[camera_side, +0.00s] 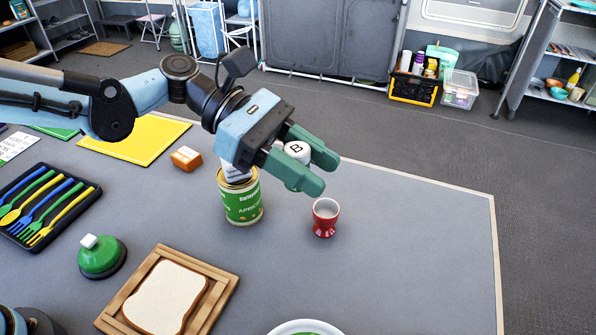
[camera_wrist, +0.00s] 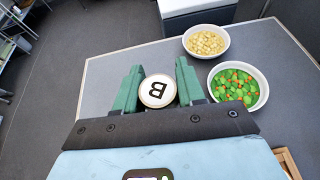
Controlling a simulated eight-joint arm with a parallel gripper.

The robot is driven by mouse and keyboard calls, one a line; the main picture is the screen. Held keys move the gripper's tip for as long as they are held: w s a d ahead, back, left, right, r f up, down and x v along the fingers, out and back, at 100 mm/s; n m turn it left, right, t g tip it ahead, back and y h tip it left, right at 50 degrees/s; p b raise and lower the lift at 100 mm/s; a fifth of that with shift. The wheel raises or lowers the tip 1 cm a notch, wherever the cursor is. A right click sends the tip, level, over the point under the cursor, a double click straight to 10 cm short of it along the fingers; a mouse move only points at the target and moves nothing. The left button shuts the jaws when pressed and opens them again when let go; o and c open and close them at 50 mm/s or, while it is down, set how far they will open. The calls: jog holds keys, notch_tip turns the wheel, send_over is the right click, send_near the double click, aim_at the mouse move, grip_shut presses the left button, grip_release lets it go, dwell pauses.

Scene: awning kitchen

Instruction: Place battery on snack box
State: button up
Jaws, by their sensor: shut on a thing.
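My gripper (camera_side: 316,168) is shut on a white round piece marked with a black letter B (camera_side: 297,150), held above the table. In the wrist view the same piece (camera_wrist: 157,91) sits between the two green fingers (camera_wrist: 160,66). I cannot tell whether this piece is the battery, and nothing else in view is clearly a battery. A small orange and white box (camera_side: 186,158) lies on the table left of the gripper; I cannot tell whether it is the snack box.
A green can (camera_side: 240,204) with a pale thing on top stands below my gripper. A red cup (camera_side: 325,217) stands to its right. Bread (camera_side: 167,296), a cutlery tray (camera_side: 88,210) and a green-based knob (camera_side: 101,257) lie left.

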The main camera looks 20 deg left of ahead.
jog(key=w+a+n+t, duration=0.35)
jog(key=w+a, duration=0.35)
jog(key=a, duration=0.4)
jog(key=n+t+y, duration=0.1)
jog(key=n+t, duration=0.2)
jog(key=t, duration=0.1)
send_over(192, 154)
notch_tip(192, 154, down, 12)
jog(key=shift+f, duration=2)
jog(key=shift+f, duration=0.1)
jog(key=o, duration=1.1)
